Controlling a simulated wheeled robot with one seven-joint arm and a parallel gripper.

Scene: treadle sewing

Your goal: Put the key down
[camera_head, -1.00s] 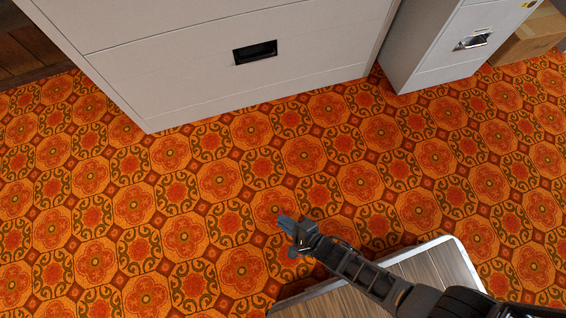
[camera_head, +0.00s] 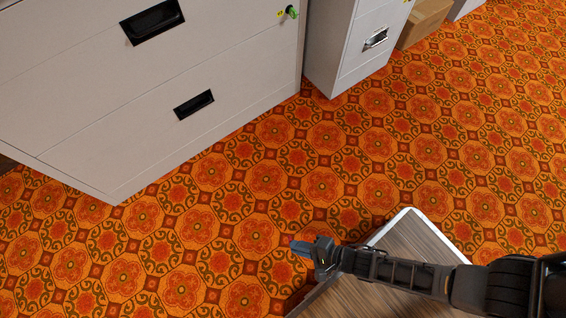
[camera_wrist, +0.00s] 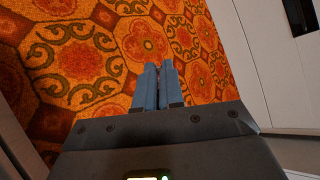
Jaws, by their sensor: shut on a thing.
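My gripper (camera_head: 300,247) is over the patterned carpet, just left of a wood-topped surface's corner, with its blue fingers pointing left. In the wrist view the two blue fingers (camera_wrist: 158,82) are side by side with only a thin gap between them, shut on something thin. The key cannot be made out; what the fingers hold is hidden between them or too small to see. A small green item (camera_head: 291,11) sits at a yellow-marked spot on the upper right front of the wide cabinet, far from my gripper.
The wide pale cabinet (camera_head: 130,110) with black recessed handles fills the upper left. A narrower cabinet (camera_head: 350,50) and a cardboard box (camera_head: 424,20) stand to its right. The wood-topped surface (camera_head: 405,235) with a pale rim lies under my arm. The orange carpet (camera_head: 200,240) is clear between.

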